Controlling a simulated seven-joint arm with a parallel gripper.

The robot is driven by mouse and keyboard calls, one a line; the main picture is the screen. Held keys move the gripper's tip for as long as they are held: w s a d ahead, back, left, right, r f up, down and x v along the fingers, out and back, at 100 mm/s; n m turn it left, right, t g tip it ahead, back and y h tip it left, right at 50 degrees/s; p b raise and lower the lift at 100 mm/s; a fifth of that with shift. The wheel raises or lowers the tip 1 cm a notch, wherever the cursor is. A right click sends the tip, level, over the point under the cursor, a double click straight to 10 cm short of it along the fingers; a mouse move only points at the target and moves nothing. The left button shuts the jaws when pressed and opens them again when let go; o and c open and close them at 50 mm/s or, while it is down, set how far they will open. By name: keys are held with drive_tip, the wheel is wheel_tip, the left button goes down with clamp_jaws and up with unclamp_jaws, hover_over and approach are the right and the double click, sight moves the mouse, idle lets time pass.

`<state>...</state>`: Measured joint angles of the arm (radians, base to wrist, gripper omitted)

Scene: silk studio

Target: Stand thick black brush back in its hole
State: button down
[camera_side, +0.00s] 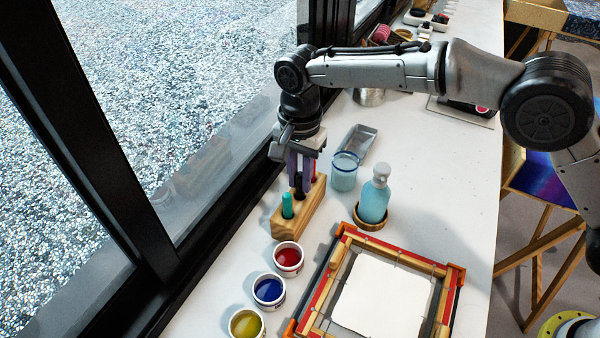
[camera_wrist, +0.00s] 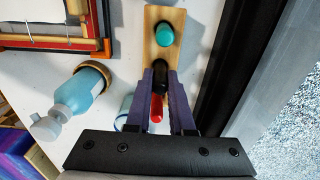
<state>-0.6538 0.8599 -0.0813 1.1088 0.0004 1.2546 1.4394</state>
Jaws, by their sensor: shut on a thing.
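A wooden block (camera_side: 311,209) with holes stands on the white table; it also shows in the wrist view (camera_wrist: 151,21). The thick black brush (camera_wrist: 160,77) is between the fingertips of my gripper (camera_side: 300,176), over the middle of the block. My gripper is shut on it, with one purple finger on each side. The brush looks upright and lined up with the middle hole. I cannot tell how deep its lower end is. A teal brush (camera_side: 287,204) stands in the near end hole. A red-topped brush (camera_wrist: 156,108) shows between the fingers, toward the far end.
A blue-rimmed glass (camera_side: 344,172) and a light blue bottle (camera_side: 375,198) on a wooden coaster stand right of the block. Red (camera_side: 287,258), blue (camera_side: 268,290) and yellow (camera_side: 246,324) paint pots are nearer. A wooden frame (camera_side: 447,300) lies at the front right. The window frame is close left.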

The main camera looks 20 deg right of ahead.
drive_tip(key=shift+f, duration=0.25)
idle(0.6)
drive_tip(key=c, duration=0.7)
unclamp_jaws()
wheel_tip(320, 180, up, 14)
drive_tip(key=shift+f, duration=0.15)
drive_tip(key=shift+w+d, duration=0.1)
